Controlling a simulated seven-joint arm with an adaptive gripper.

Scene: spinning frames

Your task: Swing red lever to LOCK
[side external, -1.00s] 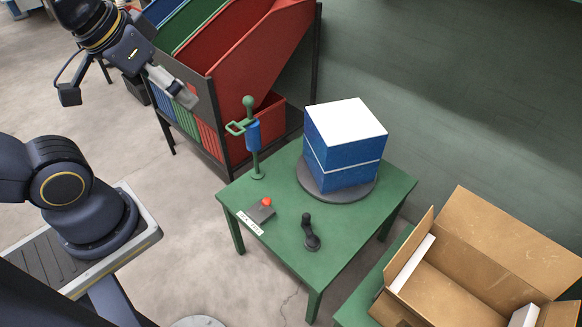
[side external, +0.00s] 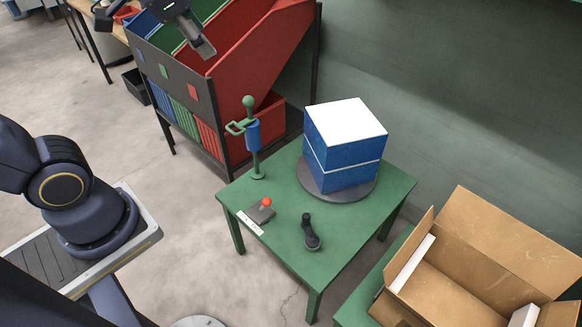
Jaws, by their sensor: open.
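A small red knob (side external: 267,202) tops a short lever on a grey base (side external: 261,212) near the left edge of the green table. A white label (side external: 249,223) with dark marks too small to read lies beside the base. My gripper (side external: 203,47) is at the top of the side view, over the colored bins, well away from the lever. It is open, and nothing shows between its fingers. Much of my arm above it is out of frame.
A blue box with a white top (side external: 347,145) sits on a round grey turntable (side external: 337,193). A green post with a blue sleeve (side external: 253,135) stands behind the lever. A black handle (side external: 310,233) stands in front. An open cardboard box (side external: 470,262) is at right.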

